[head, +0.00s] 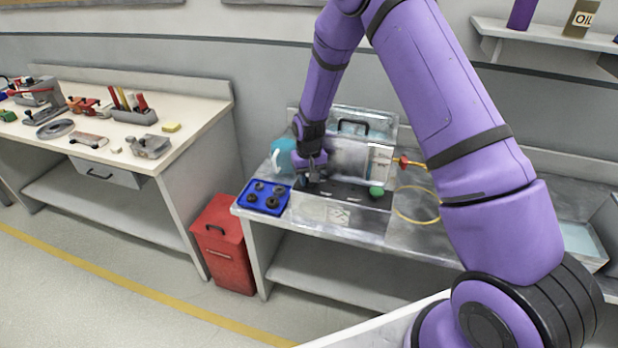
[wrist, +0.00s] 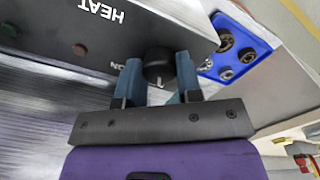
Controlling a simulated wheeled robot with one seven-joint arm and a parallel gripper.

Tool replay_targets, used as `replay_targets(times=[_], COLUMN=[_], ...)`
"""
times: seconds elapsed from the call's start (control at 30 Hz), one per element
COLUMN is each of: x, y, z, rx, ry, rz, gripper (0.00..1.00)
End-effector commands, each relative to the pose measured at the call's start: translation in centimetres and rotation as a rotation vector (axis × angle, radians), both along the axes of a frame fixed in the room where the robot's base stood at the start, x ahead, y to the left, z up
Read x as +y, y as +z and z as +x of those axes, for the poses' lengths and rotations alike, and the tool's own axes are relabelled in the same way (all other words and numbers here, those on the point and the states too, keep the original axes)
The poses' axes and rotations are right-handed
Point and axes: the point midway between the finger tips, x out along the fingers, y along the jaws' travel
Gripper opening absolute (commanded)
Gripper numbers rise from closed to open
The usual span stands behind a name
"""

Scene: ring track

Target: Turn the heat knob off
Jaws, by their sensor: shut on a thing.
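The heat knob (wrist: 158,66) is a dark round knob on the grey machine panel (wrist: 130,28), which carries the words HEAT and ON. My gripper (wrist: 159,78) has one finger on each side of the knob and is shut on it. A light mark shows on the knob near the fingers. In the head view my gripper (head: 315,170) is at the left front of the grey machine (head: 350,158) on the metal bench; the knob is hidden there.
A blue tray (head: 244,199) with several dark round parts lies left of my gripper; it also shows in the wrist view (wrist: 248,24). A red bin (head: 222,250) stands beside the bench.

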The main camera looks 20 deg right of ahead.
Motion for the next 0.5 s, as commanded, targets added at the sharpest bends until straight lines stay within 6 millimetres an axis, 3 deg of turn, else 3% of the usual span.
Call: replay_targets(times=[0.37, 0.4, 0.5], x=[0.01, 0.01, 0.01], y=[0.00, 0.00, 0.00], z=[0.00, 0.00, 0.00], rx=[0.000, 0.000, 0.000], ry=[0.007, 0.007, 0.006], rz=[0.000, 0.000, 0.000], gripper=[0.09, 0.35, 0.58])
